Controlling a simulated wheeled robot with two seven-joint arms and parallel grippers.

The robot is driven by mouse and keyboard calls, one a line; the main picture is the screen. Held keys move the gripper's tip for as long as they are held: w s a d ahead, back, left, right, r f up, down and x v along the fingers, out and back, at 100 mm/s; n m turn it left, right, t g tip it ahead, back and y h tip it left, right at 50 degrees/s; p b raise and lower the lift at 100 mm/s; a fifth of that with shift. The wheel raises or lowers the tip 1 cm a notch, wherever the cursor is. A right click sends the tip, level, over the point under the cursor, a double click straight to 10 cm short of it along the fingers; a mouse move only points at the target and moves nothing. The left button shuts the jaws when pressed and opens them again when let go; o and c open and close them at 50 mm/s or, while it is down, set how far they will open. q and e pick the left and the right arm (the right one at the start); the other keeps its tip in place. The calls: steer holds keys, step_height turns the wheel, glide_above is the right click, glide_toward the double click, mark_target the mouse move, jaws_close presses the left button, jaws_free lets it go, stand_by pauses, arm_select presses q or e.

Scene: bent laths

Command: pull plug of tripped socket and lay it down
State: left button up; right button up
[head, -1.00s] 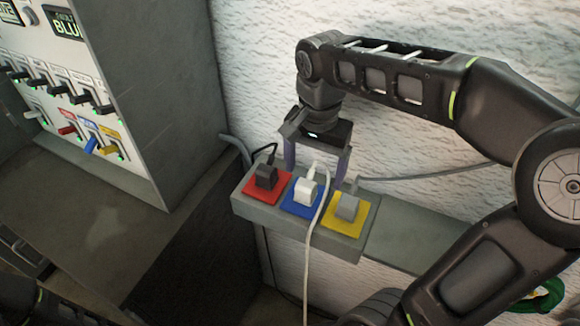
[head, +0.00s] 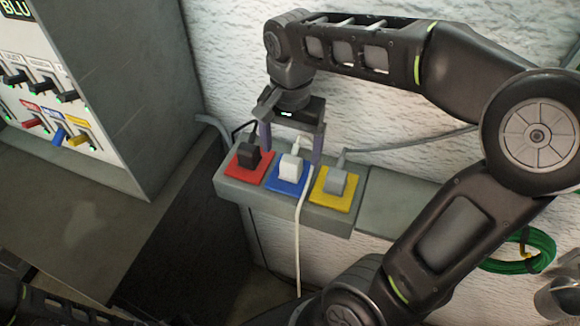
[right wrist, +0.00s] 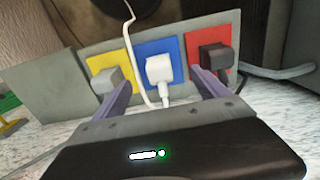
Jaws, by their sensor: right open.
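A grey strip (head: 335,222) carries three coloured sockets side by side. The red socket (head: 241,178) holds a black plug (head: 249,156), the blue socket (head: 287,187) a white plug (head: 290,168) and the yellow socket (head: 331,201) a grey plug (head: 335,181). A white cord (head: 299,235) hangs from the white plug over the strip's front. My right gripper (head: 291,151) is open and empty at the white plug, one finger to each side. In the right wrist view the white plug (right wrist: 159,69) shows between the fingers. My left gripper is not in view.
A panel (head: 50,95) at left has a display reading "BLU" and rows of switches, among them a red, a blue (head: 58,137) and a yellow lever. The blue lever hangs lower. A bare grey ledge (head: 395,205) lies right of the sockets. A green coil (head: 527,252) hangs further right.

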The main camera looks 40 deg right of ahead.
mark_target(291, 159)
steer(key=shift+f+b, duration=1.8)
steer(key=shift+f, duration=1)
jaws_close()
steer(key=shift+r, duration=0.2)
steer(key=shift+r+p, duration=2.45)
steer(key=shift+r, duration=0.4)
